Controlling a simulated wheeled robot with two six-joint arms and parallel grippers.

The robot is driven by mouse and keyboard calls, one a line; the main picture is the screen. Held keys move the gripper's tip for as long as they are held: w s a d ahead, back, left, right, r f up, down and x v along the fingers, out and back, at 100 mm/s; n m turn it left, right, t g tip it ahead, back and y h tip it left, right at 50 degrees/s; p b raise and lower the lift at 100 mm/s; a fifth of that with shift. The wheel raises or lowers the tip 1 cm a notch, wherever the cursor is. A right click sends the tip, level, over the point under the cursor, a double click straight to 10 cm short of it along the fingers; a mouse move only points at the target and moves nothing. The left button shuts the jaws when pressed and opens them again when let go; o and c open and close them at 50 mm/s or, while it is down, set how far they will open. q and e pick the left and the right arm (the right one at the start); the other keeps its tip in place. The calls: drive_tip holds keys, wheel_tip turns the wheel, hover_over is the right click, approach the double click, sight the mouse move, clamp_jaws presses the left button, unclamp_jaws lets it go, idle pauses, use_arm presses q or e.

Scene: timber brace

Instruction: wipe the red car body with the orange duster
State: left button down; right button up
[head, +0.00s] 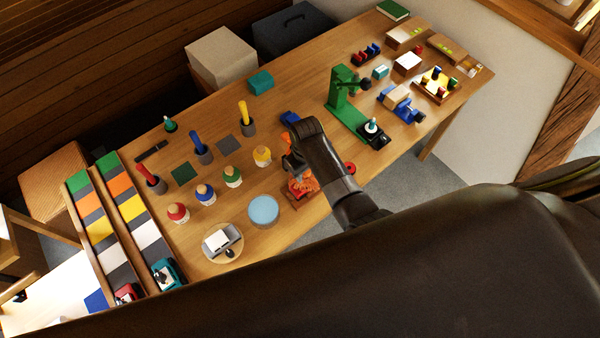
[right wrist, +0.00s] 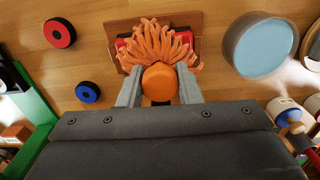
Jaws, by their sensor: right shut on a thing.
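The orange duster (right wrist: 160,45) is in my right gripper (right wrist: 158,88), its round orange handle between the two grey fingers in the right wrist view. Its strands spread over the red car body (right wrist: 187,38), which shows only at the sides of the strands and sits on a brown board (right wrist: 125,22). The strands look to be on or just above the red body; I cannot tell contact for certain. In the head view the duster (head: 304,185) shows below my right gripper (head: 292,165), near the table's front edge. My left gripper is not seen.
A light blue round dish (head: 263,210) stands just left of the duster. A red-and-black wheel (right wrist: 59,32) and a blue-and-black wheel (right wrist: 87,92) lie on the other side. A green press (head: 345,100) and several colored-base pegs, including a yellow one (head: 262,155), stand nearby.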

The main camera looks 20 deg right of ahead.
sight(297, 183)
drive_tip(key=shift+w+d+f, duration=0.1)
drive_tip(key=shift+w+d, duration=0.2)
drive_tip(key=shift+d, duration=0.45)
drive_tip(key=shift+w+d+f, duration=0.1)
drive_tip(key=shift+w+d, duration=0.15)
drive_tip(key=shift+d, duration=0.5)
drive_tip(key=shift+s+a+r, duration=0.1)
drive_tip(key=shift+s+a, duration=0.2)
drive_tip(key=shift+a, duration=0.55)
drive_tip(key=shift+s+a+r, duration=0.1)
drive_tip(key=shift+s+a, duration=0.2)
drive_tip(key=shift+a, duration=0.5)
drive_tip(key=shift+s+a+f, duration=0.1)
drive_tip(key=shift+s+a, duration=0.2)
drive_tip(key=shift+a, duration=0.45)
drive_tip(key=shift+s+a+f, duration=0.1)
drive_tip(key=shift+s+a, duration=0.15)
drive_tip(key=shift+a, duration=0.45)
drive_tip(key=shift+r, duration=0.1)
drive_tip(key=shift+d+r, duration=0.1)
drive_tip(key=shift+r, duration=2.85)
drive_tip(key=shift+r, duration=1.55)
